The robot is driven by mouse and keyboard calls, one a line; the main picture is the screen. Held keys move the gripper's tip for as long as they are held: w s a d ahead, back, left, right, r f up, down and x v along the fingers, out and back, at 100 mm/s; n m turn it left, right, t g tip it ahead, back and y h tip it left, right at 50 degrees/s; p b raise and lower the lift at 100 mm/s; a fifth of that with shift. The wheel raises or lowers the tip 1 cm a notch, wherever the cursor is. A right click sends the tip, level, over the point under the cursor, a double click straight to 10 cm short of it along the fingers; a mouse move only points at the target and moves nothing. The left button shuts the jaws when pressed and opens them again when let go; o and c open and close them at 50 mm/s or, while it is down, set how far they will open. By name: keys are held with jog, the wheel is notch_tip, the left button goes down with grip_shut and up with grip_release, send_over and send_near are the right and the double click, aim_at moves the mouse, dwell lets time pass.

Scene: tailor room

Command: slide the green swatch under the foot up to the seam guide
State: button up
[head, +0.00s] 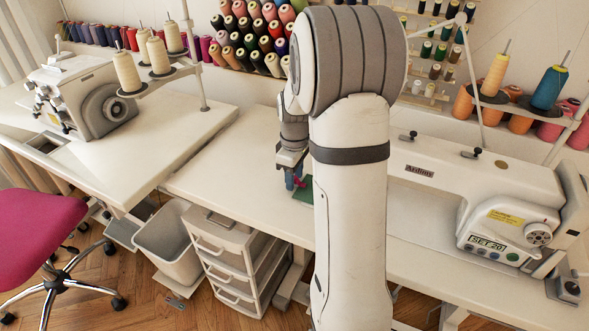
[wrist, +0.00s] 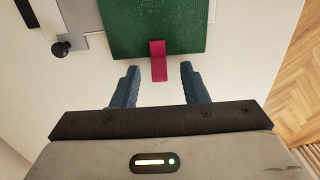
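The green swatch (wrist: 150,25) lies flat on the pale table, its top end cut off in the wrist view. A red-pink tab (wrist: 158,60) sticks out from its near edge. My gripper (wrist: 160,70) is open, with a blue finger on each side of the tab's near end and a gap to both. In the head view my gripper (head: 293,180) is low over the table, and only a corner of the green swatch (head: 303,194) shows beside my arm. The foot and the seam guide cannot be made out; my arm covers that side of the sewing machine (head: 480,200).
A grey metal plate (wrist: 72,18) and a black knob (wrist: 62,48) sit left of the swatch in the wrist view. The table edge is at the right there. A second machine (head: 90,95), drawers (head: 235,255) and a pink chair (head: 35,215) stand left. Thread cones line the back.

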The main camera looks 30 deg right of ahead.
jog(key=shift+c, duration=0.2)
grip_shut()
jog(key=shift+d, duration=0.15)
dwell(0.3)
jog(key=shift+s+d, duration=0.2)
dwell(0.4)
